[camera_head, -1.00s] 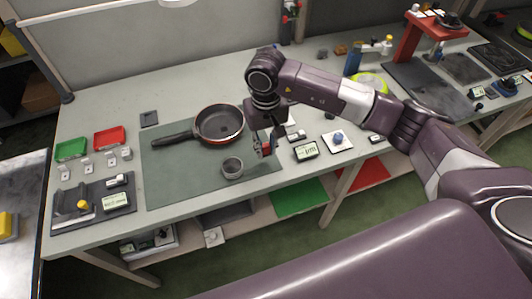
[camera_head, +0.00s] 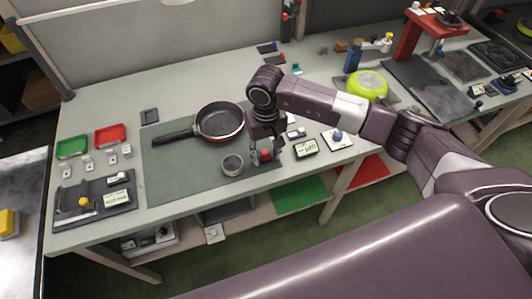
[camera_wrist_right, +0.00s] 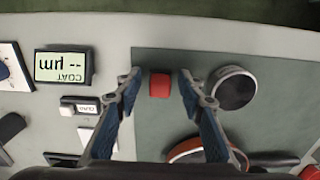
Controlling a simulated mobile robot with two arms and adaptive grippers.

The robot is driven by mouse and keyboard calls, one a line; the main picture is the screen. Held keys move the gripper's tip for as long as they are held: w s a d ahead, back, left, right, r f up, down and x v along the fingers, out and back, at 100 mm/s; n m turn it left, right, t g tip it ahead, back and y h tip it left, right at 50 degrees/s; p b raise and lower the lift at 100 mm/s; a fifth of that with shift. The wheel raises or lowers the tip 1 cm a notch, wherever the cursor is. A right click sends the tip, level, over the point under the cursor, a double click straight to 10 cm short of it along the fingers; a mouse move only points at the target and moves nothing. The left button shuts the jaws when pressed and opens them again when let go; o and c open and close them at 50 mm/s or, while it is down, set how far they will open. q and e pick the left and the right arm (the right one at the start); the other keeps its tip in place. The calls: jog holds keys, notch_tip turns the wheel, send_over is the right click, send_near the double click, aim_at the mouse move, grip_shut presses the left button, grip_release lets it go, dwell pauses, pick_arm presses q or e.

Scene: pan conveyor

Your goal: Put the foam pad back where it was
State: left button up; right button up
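A small red block (camera_head: 266,155) rests near the right edge of the grey-green mat (camera_head: 190,178); it may be the foam pad, but I cannot be sure. In the right wrist view the red block (camera_wrist_right: 160,85) lies between the fingers of my right gripper (camera_wrist_right: 158,80), with a gap on each side. In the head view my right gripper (camera_head: 267,154) points down over the block, its fingers apart. My left gripper is not in view.
A coating gauge (camera_head: 306,148) and a white plate with a blue knob (camera_head: 337,138) are to the right. The mat's left front part is clear.

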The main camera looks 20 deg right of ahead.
aim_at(266, 153)
jog(key=shift+r+p, duration=0.2)
jog(key=shift+p, duration=0.1)
jog(key=shift+w+r, duration=0.1)
jog(key=shift+r, duration=0.2)
notch_tip(266, 153, up, 11)
jog(key=b, duration=0.3)
jog(key=shift+r, duration=0.15)
